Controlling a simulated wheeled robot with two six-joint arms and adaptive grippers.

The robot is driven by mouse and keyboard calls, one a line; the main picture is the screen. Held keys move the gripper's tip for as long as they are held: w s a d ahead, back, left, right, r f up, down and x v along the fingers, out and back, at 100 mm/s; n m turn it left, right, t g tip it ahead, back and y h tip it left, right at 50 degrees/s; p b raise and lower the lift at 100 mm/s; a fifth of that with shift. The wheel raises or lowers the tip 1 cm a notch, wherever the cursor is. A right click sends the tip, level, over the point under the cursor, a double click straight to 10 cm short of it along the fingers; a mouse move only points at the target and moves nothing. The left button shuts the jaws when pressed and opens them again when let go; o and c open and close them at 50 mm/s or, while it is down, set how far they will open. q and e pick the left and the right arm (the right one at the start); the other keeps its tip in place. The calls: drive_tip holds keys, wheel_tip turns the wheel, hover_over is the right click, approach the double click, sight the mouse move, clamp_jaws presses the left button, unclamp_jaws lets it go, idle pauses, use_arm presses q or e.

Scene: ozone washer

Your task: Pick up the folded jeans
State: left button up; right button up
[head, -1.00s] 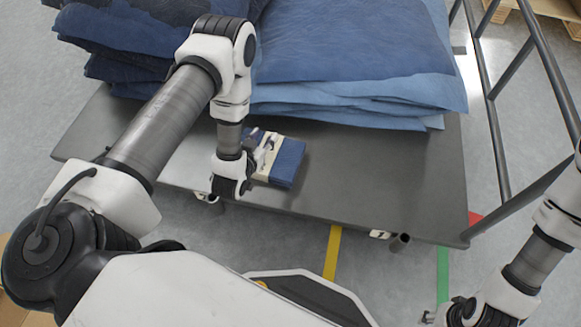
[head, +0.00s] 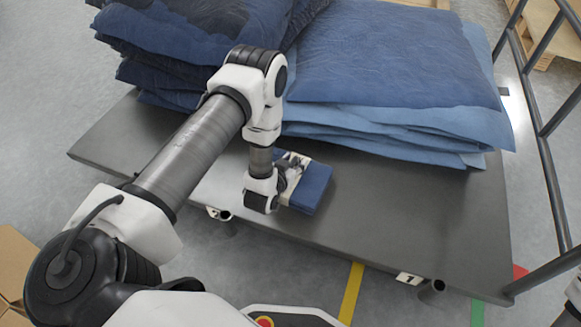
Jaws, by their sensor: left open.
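The folded jeans (head: 314,187) are a small blue stack with a pale band, lying on the grey cart platform (head: 400,215) near its front edge. My left gripper (head: 289,172) is at the left part of the jeans, over the pale band. Its jaws are open, and its fingers are small and partly hidden by the wrist. I cannot tell whether the fingers touch the cloth. My right gripper is out of the picture; only a bit of that arm shows at the right edge.
Large stacks of dark blue (head: 190,40) and lighter blue denim (head: 400,60) fill the back of the platform. A metal rail (head: 548,150) rises at the right. Bare platform lies right of the jeans. A cardboard box (head: 15,260) stands at lower left, and a wooden pallet (head: 548,30) at upper right.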

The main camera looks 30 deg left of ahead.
use_arm(q)
clamp_jaws()
wheel_tip(320, 180, up, 10)
drive_tip(key=p, duration=0.5)
drive_tip(key=shift+f, duration=0.25)
drive_tip(key=shift+r, duration=0.3)
